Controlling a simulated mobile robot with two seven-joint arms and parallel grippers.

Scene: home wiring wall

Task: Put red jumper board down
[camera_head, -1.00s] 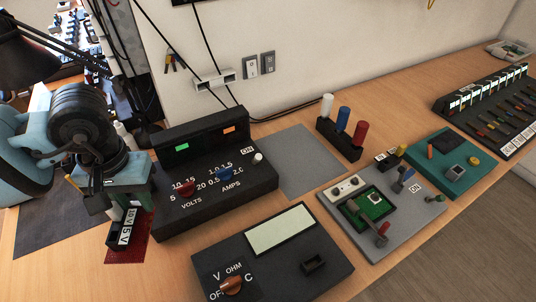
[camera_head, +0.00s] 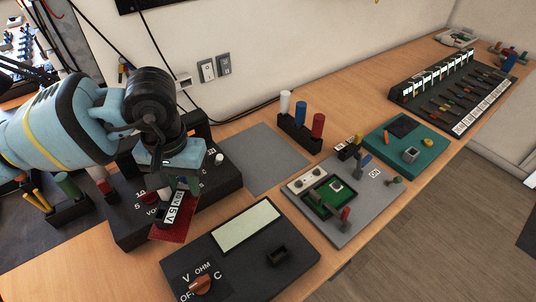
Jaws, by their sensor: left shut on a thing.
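The red jumper board (camera_head: 187,230) is a small red plate carrying a dark block with white labels that include "5V". My left gripper (camera_head: 172,188) is shut on it and holds it in front of the black power supply (camera_head: 228,178), over its lower left part. The board's far side is hidden by the gripper. I cannot tell how high the board is above the surface below it. My right gripper is not in view.
A bare grey mat (camera_head: 262,160) lies behind the black multimeter (camera_head: 232,262). To the right are a plug rack (camera_head: 300,135), a grey circuit board (camera_head: 345,205), a teal board (camera_head: 432,140) and a long black panel (camera_head: 450,98).

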